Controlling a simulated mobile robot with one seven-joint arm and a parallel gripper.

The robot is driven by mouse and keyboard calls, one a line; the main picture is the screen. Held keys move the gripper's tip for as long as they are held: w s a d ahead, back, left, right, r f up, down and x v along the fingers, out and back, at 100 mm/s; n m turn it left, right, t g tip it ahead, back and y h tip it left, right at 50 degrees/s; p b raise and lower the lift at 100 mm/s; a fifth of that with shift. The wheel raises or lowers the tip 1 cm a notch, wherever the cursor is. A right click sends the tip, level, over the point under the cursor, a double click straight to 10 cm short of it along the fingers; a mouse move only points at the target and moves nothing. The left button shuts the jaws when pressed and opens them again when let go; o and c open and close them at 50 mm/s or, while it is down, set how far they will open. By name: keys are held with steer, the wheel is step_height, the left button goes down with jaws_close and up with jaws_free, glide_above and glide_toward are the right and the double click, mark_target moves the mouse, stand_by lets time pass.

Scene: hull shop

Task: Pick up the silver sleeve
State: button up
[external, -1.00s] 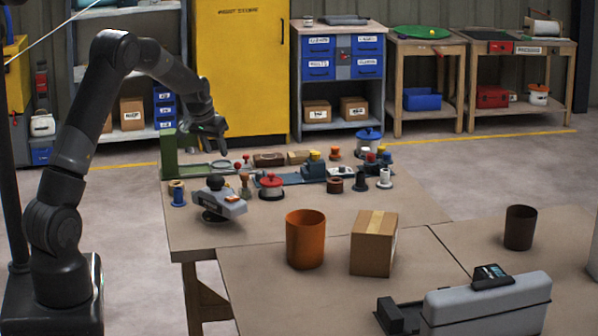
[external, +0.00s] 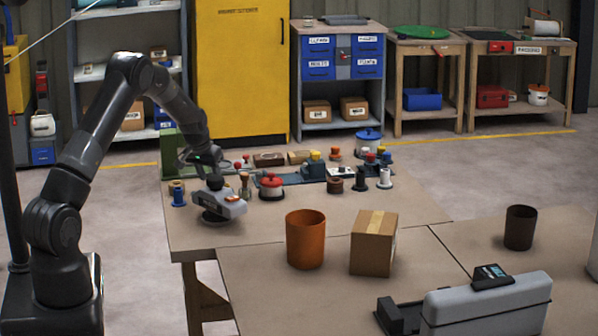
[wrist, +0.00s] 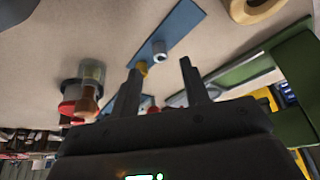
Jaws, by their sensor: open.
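In the wrist view a small silver ring-like piece, which looks like the silver sleeve (wrist: 160,47), sits on a blue strip (wrist: 182,24), beyond and between my fingertips. A small yellow piece (wrist: 142,68) is beside it, near the left finger. My gripper (wrist: 160,66) is open, with nothing between its fingers. In the external view my gripper (external: 210,168) hangs over the left part of the workbench, just above and behind a grey sander-like tool (external: 222,203). I cannot make out the sleeve in the external view.
A green stand (external: 180,150) is at the bench's far left corner. A red-topped pot (external: 271,187), blue spool (external: 178,194) and several small parts stand close by. An orange bin (external: 305,240) and a cardboard box (external: 373,243) stand nearer the front. The bench's front left is clear.

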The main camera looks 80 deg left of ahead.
steer(key=shift+x, duration=1.6)
steer(key=shift+s, duration=0.15)
steer(key=shift+c, duration=0.4)
jaws_close()
